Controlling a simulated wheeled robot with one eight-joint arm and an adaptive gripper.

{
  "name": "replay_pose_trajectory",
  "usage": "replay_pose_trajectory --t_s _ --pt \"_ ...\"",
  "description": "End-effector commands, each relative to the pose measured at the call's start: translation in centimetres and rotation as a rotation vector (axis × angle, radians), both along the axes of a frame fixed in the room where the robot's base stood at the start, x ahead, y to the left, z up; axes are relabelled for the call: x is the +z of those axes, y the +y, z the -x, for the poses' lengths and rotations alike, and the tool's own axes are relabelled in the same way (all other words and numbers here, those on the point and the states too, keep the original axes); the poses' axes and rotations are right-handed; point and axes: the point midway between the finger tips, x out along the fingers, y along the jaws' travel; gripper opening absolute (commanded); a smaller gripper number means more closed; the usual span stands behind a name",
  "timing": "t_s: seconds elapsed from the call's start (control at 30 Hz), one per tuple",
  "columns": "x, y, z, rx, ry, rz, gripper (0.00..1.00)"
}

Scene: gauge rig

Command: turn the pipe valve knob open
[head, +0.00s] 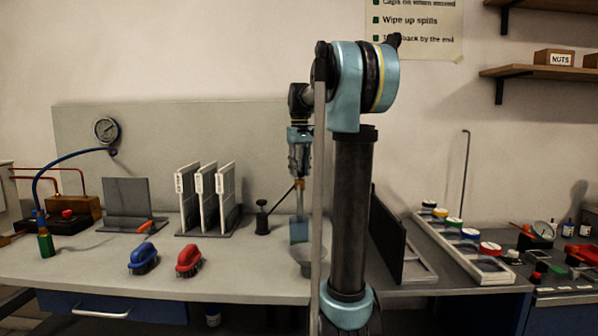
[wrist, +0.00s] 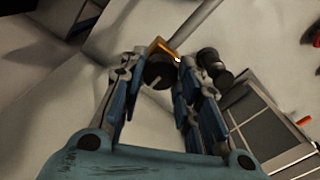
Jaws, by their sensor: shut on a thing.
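The valve knob (wrist: 159,72) is a dark round knob with a pale line on its face. It sits between the fingers of my gripper (wrist: 155,80) in the wrist view. A brass-coloured valve body (wrist: 158,47) shows just beyond it, touching a grey pipe (wrist: 190,28). In the head view my gripper (head: 299,178) points down in front of the grey back panel, at the brass-coloured part. The knob cannot be made out there. My gripper is shut on the knob, though the exact finger contact is hard to see.
White upright plates (head: 207,200) and two brushes, blue (head: 143,258) and red (head: 189,260), are further left. A dark upright panel (head: 386,237) stands right of my arm.

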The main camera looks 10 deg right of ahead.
Motion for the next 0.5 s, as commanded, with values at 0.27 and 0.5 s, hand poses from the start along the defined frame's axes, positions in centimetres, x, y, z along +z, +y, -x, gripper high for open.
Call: replay_pose_trajectory --t_s 0.27,0.5 --pt "0.08 -0.01 -0.25 0.008 -0.005 0.001 0.07" --pt "0.06 -0.01 -0.21 0.007 -0.004 0.000 0.48"
